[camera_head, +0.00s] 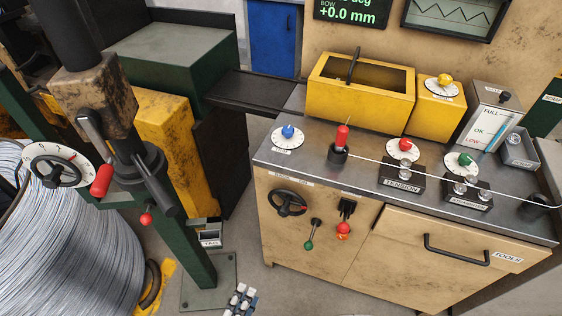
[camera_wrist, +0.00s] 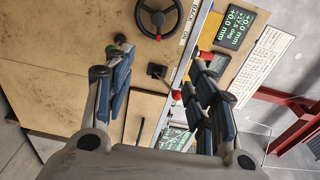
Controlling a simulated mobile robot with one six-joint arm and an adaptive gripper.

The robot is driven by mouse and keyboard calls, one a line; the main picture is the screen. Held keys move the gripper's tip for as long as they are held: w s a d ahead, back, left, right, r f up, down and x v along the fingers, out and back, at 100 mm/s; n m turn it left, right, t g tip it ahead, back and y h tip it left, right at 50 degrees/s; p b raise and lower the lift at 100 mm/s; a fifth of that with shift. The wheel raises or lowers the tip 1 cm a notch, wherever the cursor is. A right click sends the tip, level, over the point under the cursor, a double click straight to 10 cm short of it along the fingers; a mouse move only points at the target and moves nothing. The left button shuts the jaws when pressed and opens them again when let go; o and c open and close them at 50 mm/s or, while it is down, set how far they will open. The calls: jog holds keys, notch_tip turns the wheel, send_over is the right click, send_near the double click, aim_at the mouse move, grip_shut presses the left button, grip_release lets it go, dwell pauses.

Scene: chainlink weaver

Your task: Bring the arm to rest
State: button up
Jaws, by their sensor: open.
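My gripper shows in the wrist view (camera_wrist: 164,88) with its two blue-padded fingers spread wide apart and nothing between them. In the head view only its fingertips (camera_head: 240,298) show, at the bottom edge over the floor in front of the workbench (camera_head: 320,245). The gripper appears apart from the bench front. The rest of my arm is out of the head view.
The bench front carries a black handwheel (camera_head: 288,203), a green-knobbed lever (camera_head: 312,235), a red-knobbed lever (camera_head: 344,217) and a drawer handle (camera_head: 456,250). A green post (camera_head: 185,240) and a large wire spool (camera_head: 70,245) stand left. Bare floor (camera_head: 250,262) lies between.

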jog(key=w+d+r+m+g+h, duration=0.1)
jog(key=w+d+r+m+g, duration=0.25)
jog(key=r+m+g, duration=0.35)
jog(key=w+d+r+m+g+h, duration=0.1)
jog(key=w+d+r+m+g, duration=0.2)
jog(key=r+m, duration=0.45)
jog(key=w+d+r+m+g+h, duration=0.1)
jog(key=d+r+m+g, duration=0.35)
jog(key=m, duration=0.55)
jog(key=s+d+r+m+t+y, duration=0.1)
jog(key=s+d+r+m+y, duration=0.2)
jog(key=d+r+m+y, duration=0.2)
jog(key=s+d+r+m+t+y, duration=0.2)
jog(key=d+r+m+y, duration=0.3)
jog(key=r+m, duration=0.6)
jog(key=s+d+m, duration=0.1)
jog(key=d+m, duration=0.1)
jog(key=m, duration=0.7)
jog(key=shift+d+r, duration=0.35)
jog(key=shift+r, duration=0.05)
jog(key=shift+w, duration=0.1)
